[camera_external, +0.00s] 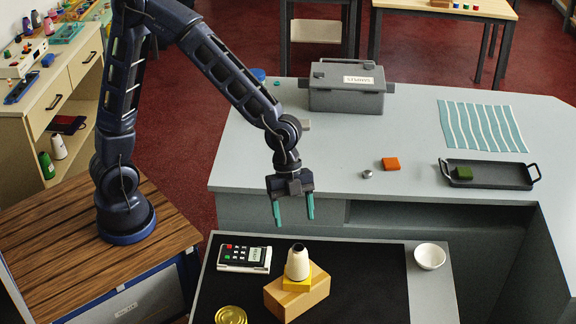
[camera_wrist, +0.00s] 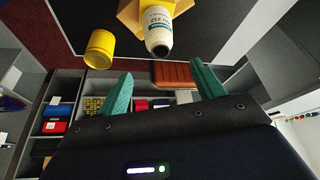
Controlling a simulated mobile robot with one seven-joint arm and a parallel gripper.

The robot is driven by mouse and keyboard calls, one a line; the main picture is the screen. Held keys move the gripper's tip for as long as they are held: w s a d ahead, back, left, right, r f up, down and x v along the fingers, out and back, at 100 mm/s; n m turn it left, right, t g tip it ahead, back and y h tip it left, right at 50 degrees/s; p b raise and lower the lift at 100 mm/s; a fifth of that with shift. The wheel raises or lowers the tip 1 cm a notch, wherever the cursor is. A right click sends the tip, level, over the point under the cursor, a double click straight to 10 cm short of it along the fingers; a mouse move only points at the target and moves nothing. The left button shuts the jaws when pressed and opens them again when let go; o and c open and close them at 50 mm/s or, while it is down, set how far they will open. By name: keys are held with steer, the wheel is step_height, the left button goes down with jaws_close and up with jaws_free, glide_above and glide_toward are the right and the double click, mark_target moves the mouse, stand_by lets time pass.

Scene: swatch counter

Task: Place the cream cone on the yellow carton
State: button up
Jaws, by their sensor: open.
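The cream cone (camera_external: 298,264) has a dark tip and stands upright on the yellow carton (camera_external: 310,281), which lies on a wooden block (camera_external: 296,299). In the wrist view the cone (camera_wrist: 158,30) shows a printed label, with parts of the yellow carton (camera_wrist: 184,7) and the wooden block (camera_wrist: 130,15) behind it. My gripper (camera_external: 294,218) is open and empty. It hangs above the cone, and its teal fingers are apart from it. In the wrist view the cone appears beyond the fingertips (camera_wrist: 160,72), roughly in line with the gap between them.
A white bowl (camera_external: 430,256) stands to the right.

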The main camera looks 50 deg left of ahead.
steer(key=w+a+r+n+t+y, duration=0.1)
steer(key=w+a+r+n, duration=0.25)
steer(key=a, duration=0.55)
steer(key=w+a+r+n+t+y, duration=0.15)
steer(key=a+n, duration=0.25)
steer(key=a, duration=0.5)
steer(key=w+a+r+n+t+y, duration=0.1)
steer(key=w+a+r+n+t, duration=0.2)
steer(key=a, duration=0.6)
steer(key=s+a+r+n, duration=0.1)
steer(key=s+a+n, duration=0.2)
steer(key=a, duration=0.5)
steer(key=s+a+r+n, duration=0.2)
steer(key=s+a+n, duration=0.2)
steer(key=a, duration=0.4)
steer(key=s+a+r+n, duration=0.1)
steer(key=s+a+n, duration=0.3)
steer(key=a, duration=0.3)
steer(key=shift+a+r+n+t+y, duration=0.35)
steer(key=shift+a+n+t, duration=0.1)
steer(key=shift+n, duration=0.1)
